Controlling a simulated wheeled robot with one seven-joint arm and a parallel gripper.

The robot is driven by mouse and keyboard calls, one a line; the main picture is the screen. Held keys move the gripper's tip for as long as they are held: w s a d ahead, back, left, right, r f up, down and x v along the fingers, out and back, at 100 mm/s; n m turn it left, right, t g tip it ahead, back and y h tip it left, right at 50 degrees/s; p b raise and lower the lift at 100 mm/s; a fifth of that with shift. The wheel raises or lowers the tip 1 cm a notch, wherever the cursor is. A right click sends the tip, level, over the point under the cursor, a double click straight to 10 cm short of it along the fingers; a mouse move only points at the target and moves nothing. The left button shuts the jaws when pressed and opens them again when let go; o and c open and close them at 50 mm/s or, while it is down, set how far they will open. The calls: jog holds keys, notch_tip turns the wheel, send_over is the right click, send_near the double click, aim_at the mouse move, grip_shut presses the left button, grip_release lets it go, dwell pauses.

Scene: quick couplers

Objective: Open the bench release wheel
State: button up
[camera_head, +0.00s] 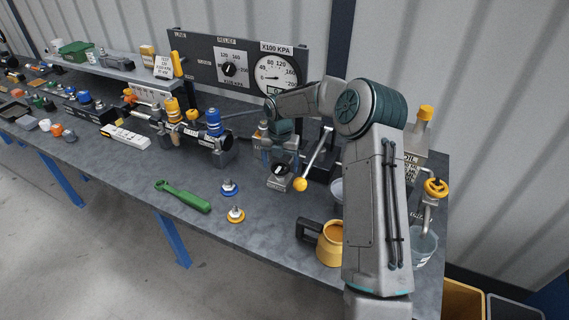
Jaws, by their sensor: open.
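A yellow handwheel (436,187) sits on a grey pipe fitting at the right end of the bench. A black knob with a white mark (279,169) is on the front of a grey block at the bench's middle. No readable label shows which of these is the release wheel. My arm reaches across from the right, and my gripper (277,148) points down just above and behind the knob, open. Its fingertips are small and partly hidden, so I cannot tell whether they touch the block. A lever with a yellow ball end (301,184) stands right of the knob.
A yellow jug (330,243) and a clear cup (422,246) stand near my arm. A green tool (182,196) and two small couplers (230,187) lie on the bench front. A gauge panel (200,58) stands behind. The front middle is mostly clear.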

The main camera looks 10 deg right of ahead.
aim_at(280, 166)
notch_tip(280, 166, up, 13)
jog(key=b, duration=0.1)
jog(key=shift+r+b, duration=0.15)
jog(key=shift+b, duration=0.2)
jog(key=shift+a, duration=0.1)
jog(key=s+r+m+t+h, duration=0.1)
jog(key=s+r+m, duration=0.3)
jog(key=s+m, duration=0.5)
jog(key=s+r+m+t+h, duration=0.1)
jog(key=s+r+m, duration=0.3)
jog(key=s+m, duration=0.45)
jog(key=s+d+f+m+y, duration=0.1)
jog(key=s+f+m, duration=0.1)
jog(key=s+m, duration=0.5)
jog(key=s+d+f+m+t+y, duration=0.1)
jog(key=s+m, duration=0.5)
jog(key=s, duration=0.6)
jog(key=shift+s+f+m, duration=0.35)
jog(key=shift+f, duration=0.1)
